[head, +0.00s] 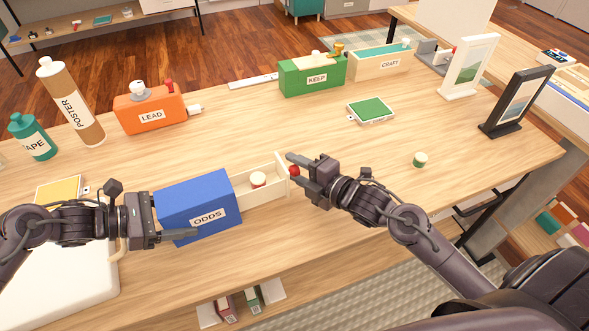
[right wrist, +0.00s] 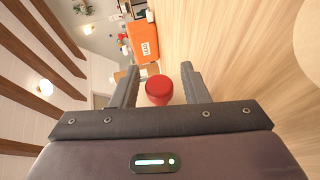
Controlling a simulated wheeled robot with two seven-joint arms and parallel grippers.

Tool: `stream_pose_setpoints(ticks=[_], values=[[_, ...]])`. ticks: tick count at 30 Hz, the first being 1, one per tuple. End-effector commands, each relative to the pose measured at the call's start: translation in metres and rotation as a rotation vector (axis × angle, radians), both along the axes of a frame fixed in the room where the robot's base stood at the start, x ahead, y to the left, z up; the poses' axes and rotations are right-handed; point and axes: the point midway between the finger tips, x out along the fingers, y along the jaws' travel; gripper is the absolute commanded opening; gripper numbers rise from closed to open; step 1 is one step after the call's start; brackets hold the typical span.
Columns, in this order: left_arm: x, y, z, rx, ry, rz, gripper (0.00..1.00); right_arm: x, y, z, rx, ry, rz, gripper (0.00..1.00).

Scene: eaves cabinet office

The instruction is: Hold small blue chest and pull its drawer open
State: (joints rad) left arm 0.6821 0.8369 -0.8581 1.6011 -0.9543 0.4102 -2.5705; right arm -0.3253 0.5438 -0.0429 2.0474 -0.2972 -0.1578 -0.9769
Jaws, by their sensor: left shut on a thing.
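The small blue chest (head: 190,200), labelled ODDS, stands on the wooden table. Its cream drawer (head: 268,190) is pulled far out to the right, with a small white-topped round item (head: 258,179) inside. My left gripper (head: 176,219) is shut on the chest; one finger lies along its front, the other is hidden. My right gripper (head: 296,169) is at the drawer's front panel by the red knob (head: 294,171). In the right wrist view the red knob (right wrist: 158,90) is between the two spread fingers, with a gap on each side.
Behind the chest are an orange LEAD box (head: 150,110), a green KEEP box (head: 312,76) and a CRAFT box (head: 382,63). A green-topped pad (head: 371,110) and a small green round item (head: 420,160) lie to the right.

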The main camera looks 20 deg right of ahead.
Motion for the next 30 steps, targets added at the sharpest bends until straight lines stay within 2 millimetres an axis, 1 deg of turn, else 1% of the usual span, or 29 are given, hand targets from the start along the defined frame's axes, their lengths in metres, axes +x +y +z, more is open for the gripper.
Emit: stream_pose_setpoints(ticks=[9,13,17,24,30], values=[[-0.001,-0.002,0.0,0.0,0.0,-0.003,0.29,-0.001,0.002,0.001,0.002,-0.002,0.006,0.47],[-0.001,-0.002,-0.001,0.0,0.0,-0.003,0.29,-0.007,-0.001,0.002,0.002,-0.002,0.006,0.47],[-0.001,-0.002,-0.001,0.0,0.001,-0.004,0.29,-0.023,-0.008,0.004,-0.001,0.001,0.006,0.47],[-0.002,-0.002,-0.001,0.0,0.002,-0.004,0.29,-0.059,-0.026,0.013,-0.001,0.002,0.006,0.47],[-0.002,-0.002,-0.001,0.0,0.002,-0.004,0.29,-0.085,-0.039,0.019,0.001,0.002,0.005,0.47]])
